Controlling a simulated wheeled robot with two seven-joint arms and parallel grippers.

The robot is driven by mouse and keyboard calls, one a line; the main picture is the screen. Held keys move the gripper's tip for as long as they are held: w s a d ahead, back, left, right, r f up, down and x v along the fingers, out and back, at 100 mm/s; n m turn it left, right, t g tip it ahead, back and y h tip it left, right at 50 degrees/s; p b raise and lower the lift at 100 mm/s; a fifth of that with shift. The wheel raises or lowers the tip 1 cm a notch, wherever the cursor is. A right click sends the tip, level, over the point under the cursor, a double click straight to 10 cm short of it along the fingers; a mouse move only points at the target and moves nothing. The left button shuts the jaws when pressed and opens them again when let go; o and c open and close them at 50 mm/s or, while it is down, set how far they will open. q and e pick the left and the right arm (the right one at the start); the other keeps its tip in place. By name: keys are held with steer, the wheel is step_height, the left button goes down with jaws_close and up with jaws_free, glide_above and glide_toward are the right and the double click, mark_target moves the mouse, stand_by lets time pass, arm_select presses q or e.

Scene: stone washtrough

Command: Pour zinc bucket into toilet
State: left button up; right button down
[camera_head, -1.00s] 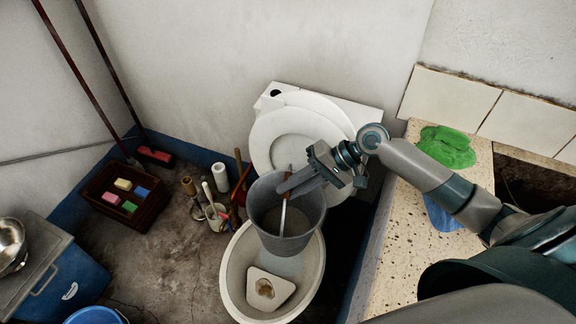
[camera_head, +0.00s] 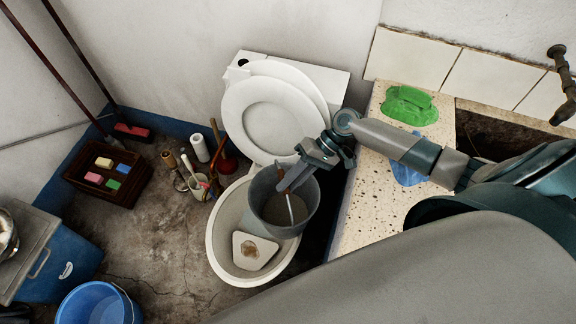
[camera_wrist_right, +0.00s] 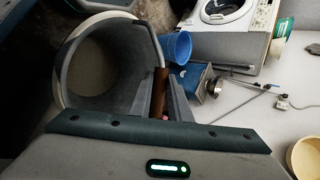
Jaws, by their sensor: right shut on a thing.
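The grey zinc bucket (camera_head: 268,207) hangs from my right gripper (camera_head: 292,180), over the right part of the toilet bowl. The bucket also shows in the right wrist view (camera_wrist_right: 105,65), with my right gripper (camera_wrist_right: 168,95) shut on its brown handle grip. In the head view the bucket looks roughly upright, and greyish contents show inside. The white toilet (camera_head: 222,262) stands below, its seat and lid (camera_head: 272,118) raised against the tank. A pale square piece with a brown patch shows in the bowl. The bucket hides the bowl's right side. My left gripper is not in view.
A speckled stone ledge (camera_head: 362,215) with a green cloth (camera_head: 408,105) lies right of the toilet. Left are a plunger (camera_head: 227,165), brushes, a brown crate (camera_head: 126,190) of sponges, a blue bucket (camera_head: 95,305) and a blue cooler (camera_head: 60,270). Bare floor lies between.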

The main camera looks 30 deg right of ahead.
steer(key=shift+w+a+r, duration=0.1)
steer(key=shift+r, duration=0.1)
steer(key=a+r+h+p, duration=0.1)
steer(key=p, duration=0.2)
steer(key=shift+w+a, duration=0.1)
steer(key=shift+w, duration=0.1)
steer(key=shift+w+a+f+m+g+h+p, duration=0.2)
steer(key=shift+w+a+f+g+h+p, duration=0.2)
steer(key=shift+a+h+p, duration=1)
steer(key=shift+w+a+f+m+g+h+p, duration=0.2)
steer(key=shift+w+a+f+g+h+p, duration=0.25)
steer(key=shift+a+h+p, duration=0.95)
steer(key=shift+w+a+f+m+g+h+p, duration=0.25)
steer(key=shift+a+f+h+p, duration=0.4)
steer(key=shift+a+h, duration=1.3)
steer(key=shift+a+r+y, duration=0.1)
steer(key=shift+a+y, duration=0.1)
steer(key=shift+y, duration=0.05)
steer(key=shift+w+r, duration=0.1)
